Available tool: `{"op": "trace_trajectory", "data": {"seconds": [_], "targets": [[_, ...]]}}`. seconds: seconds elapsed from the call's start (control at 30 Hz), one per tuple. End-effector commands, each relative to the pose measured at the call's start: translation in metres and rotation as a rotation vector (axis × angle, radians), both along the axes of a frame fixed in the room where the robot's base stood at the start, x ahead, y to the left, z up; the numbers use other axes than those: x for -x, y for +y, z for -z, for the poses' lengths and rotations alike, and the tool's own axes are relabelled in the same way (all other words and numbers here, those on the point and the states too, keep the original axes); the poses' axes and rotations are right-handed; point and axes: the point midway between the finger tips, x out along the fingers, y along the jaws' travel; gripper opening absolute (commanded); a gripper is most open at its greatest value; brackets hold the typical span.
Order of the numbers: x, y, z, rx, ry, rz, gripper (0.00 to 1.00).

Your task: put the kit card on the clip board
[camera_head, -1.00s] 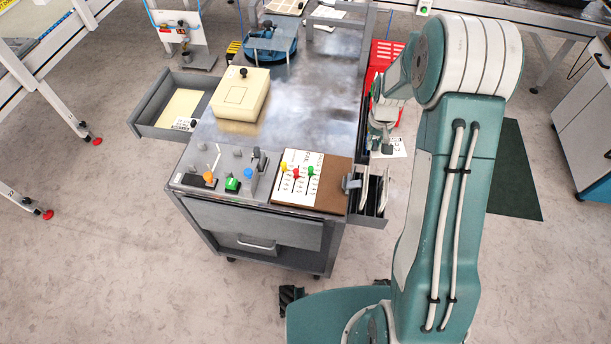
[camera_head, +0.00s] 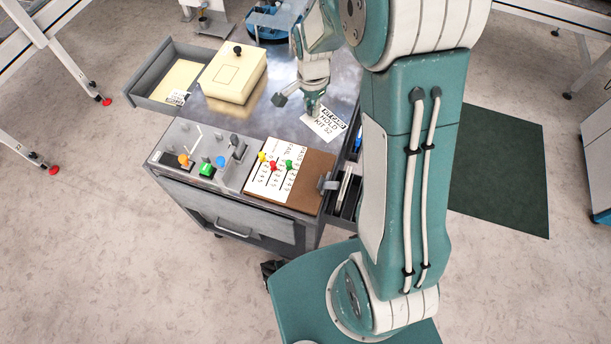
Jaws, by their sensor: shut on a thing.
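The kit card (camera_head: 328,128) is white with black print that reads "HOLD KIT 32". My gripper (camera_head: 314,110) is shut on its upper left edge and holds it over the right part of the cart top. The gap below the card cannot be told. The clip board (camera_head: 306,188) is brown, with a grey clip (camera_head: 326,183) at its right edge, and lies at the front right corner of the cart. My gripper and the card are behind and above it, apart from it.
A white marked sheet (camera_head: 268,190) with red, yellow and green pins lies left of the clip board's bare part. A control panel (camera_head: 200,150) with knobs is further left. A cream box (camera_head: 232,78) stands behind. Open drawers stick out left (camera_head: 155,90) and right (camera_head: 345,195).

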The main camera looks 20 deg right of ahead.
Motion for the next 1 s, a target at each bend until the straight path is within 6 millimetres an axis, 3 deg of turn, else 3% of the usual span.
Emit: {"op": "trace_trajectory", "data": {"seconds": [0.4, 0.67, 0.77, 1.0], "targets": [[0.048, 0.015, -0.035, -0.005, -0.003, 0.748, 0.00], [0.066, 0.025, -0.045, -0.001, -0.006, 1.030, 0.00], [0.068, 0.024, -0.040, 0.000, 0.000, 1.059, 0.00], [0.069, 0.021, 0.011, 0.001, 0.006, 1.062, 0.00]]}}
